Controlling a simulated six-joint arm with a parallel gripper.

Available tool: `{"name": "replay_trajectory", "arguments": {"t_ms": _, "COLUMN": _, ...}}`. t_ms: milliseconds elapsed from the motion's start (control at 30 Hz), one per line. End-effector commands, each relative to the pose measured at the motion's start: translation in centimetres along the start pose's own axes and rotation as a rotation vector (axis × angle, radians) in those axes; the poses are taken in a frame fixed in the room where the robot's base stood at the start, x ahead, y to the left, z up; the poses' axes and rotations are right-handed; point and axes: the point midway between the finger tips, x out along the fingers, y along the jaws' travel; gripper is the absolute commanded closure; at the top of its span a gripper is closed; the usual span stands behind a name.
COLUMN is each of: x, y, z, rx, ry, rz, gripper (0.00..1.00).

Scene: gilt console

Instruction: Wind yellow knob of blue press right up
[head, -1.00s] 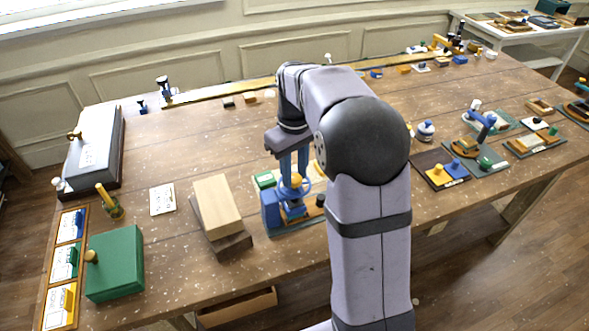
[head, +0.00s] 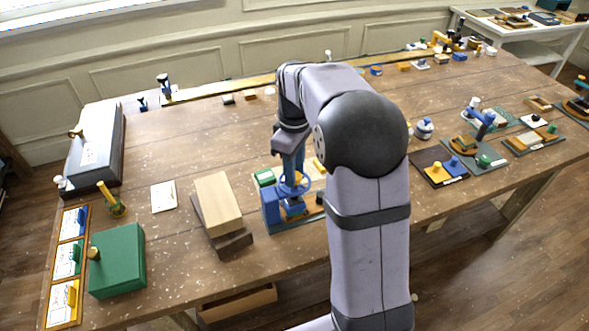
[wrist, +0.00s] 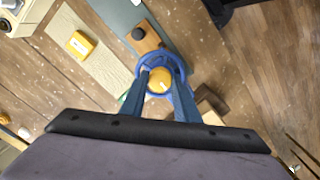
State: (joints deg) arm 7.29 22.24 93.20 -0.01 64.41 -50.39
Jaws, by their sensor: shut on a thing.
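The blue press (head: 271,208) stands near the table's front edge, left of my arm, with a blue ring-shaped wheel at its top. The yellow knob (wrist: 159,80) sits in the middle of that wheel in the wrist view, between my two blue fingers. My gripper (wrist: 160,82) points down at the press from above and is shut on the yellow knob. In the head view my gripper (head: 292,178) hides most of the knob. The lower part of the press is partly hidden by the wheel in the wrist view.
A wooden block on a dark board (head: 218,205) lies just left of the press. A green box (head: 117,262) stands at the front left. A board with yellow and blue pieces (head: 436,165) lies right of my arm. The table's middle back is fairly clear.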

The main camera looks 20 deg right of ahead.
Motion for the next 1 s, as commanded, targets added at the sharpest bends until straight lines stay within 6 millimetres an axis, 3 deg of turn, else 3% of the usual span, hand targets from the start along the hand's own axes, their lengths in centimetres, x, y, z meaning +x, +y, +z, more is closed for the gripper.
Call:
{"name": "replay_trajectory", "arguments": {"t_ms": 167, "x": 0.3, "y": -0.2, "z": 0.1, "rx": 0.001, "ry": -0.004, "rz": -0.007, "gripper": 0.94}}
{"name": "replay_trajectory", "arguments": {"t_ms": 200, "x": 0.3, "y": -0.2, "z": 0.1, "rx": 0.001, "ry": -0.004, "rz": -0.007, "gripper": 0.65}}
{"name": "replay_trajectory", "arguments": {"t_ms": 267, "x": 0.3, "y": -0.2, "z": 0.1, "rx": 0.001, "ry": -0.004, "rz": -0.006, "gripper": 0.53}}
{"name": "replay_trajectory", "arguments": {"t_ms": 667, "x": -0.3, "y": 0.0, "z": 0.0, "rx": 0.002, "ry": -0.002, "rz": -0.002, "gripper": 0.53}}
{"name": "replay_trajectory", "arguments": {"t_ms": 1000, "x": -4.4, "y": 0.0, "z": -0.1, "rx": 0.001, "ry": 0.0, "rz": -0.001, "gripper": 0.53}}
